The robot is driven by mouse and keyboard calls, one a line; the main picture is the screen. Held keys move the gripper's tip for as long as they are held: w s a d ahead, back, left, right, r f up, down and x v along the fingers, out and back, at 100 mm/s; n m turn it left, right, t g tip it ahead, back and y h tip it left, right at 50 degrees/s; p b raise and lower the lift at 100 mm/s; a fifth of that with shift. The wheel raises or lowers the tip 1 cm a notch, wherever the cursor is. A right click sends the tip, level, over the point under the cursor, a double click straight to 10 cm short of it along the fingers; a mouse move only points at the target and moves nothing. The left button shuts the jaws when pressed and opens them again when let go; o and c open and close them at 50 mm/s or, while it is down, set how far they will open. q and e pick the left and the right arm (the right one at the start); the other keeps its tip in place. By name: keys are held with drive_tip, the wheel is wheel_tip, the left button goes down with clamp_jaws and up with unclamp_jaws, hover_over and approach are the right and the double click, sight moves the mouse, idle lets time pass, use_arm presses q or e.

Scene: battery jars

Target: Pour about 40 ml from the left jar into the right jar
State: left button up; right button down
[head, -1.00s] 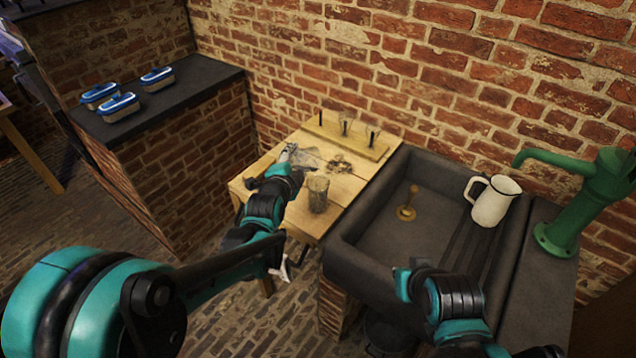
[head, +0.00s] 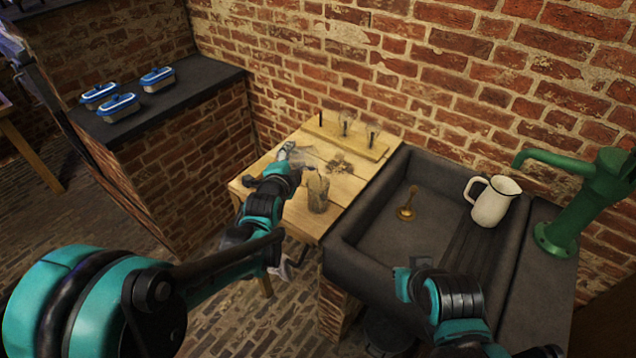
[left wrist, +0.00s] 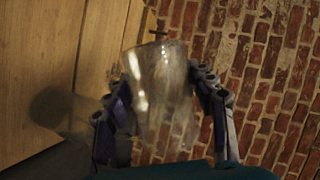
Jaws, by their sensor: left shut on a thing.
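My left gripper (head: 290,154) is over the back left of the wooden table. It is shut on a clear glass jar (left wrist: 160,90), which stands between both fingers in the left wrist view. The held jar is faint and blurred in the head view. Against the sideways bricks in the wrist view, it looks strongly tilted. Its contents cannot be made out. Another glass jar (head: 318,194) stands upright on the table, right of and nearer than the gripper, apart from it.
A wooden rack (head: 350,148) with dark pegs and faint glassware stands at the back of the table (head: 337,222). To the right is a dark sink (head: 370,255) with a brass item (head: 407,205), a white jug (head: 493,203) and a green pump (head: 575,210). Brick wall stands behind.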

use_arm(q)
drive_tip(key=shift+w+a+r, duration=0.1)
drive_tip(key=shift+a, duration=0.1)
drive_tip(key=shift+w+a+r, duration=0.1)
drive_tip(key=shift+w+a, duration=0.1)
drive_tip(key=shift+a, duration=0.15)
idle(0.4)
drive_tip(key=shift+a+m, duration=0.1)
drive_tip(key=shift+m, duration=0.2)
